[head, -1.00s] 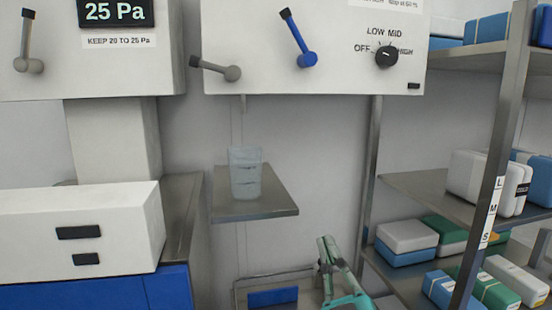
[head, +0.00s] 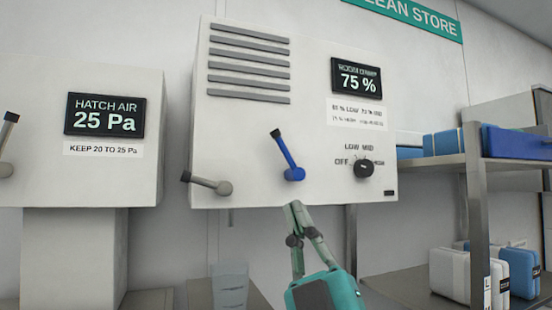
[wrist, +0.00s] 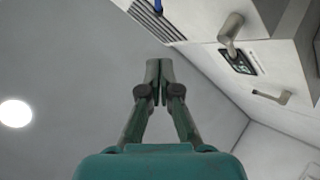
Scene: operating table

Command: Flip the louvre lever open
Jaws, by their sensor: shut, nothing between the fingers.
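The white wall unit (head: 250,130) carries a louvre of grey slats (head: 250,62) at its upper left. Below it are a blue lever (head: 285,152), leaning up and left from its pivot, and a grey lever (head: 208,183), pointing left and slightly up. No label tells which one is the louvre lever. My gripper (head: 293,206) is shut and empty, its tips just below the blue lever's pivot in the picture and apart from it. In the wrist view my gripper (wrist: 159,64) points up past the unit. The blue lever (wrist: 158,6) is cut off at the top edge there.
A black knob (head: 364,168) and a 75 % display (head: 358,77) are right of the levers. The hatch unit (head: 80,185) is at left. A clear container (head: 230,284) stands below on a small shelf. Shelving with boxes (head: 510,272) is at right.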

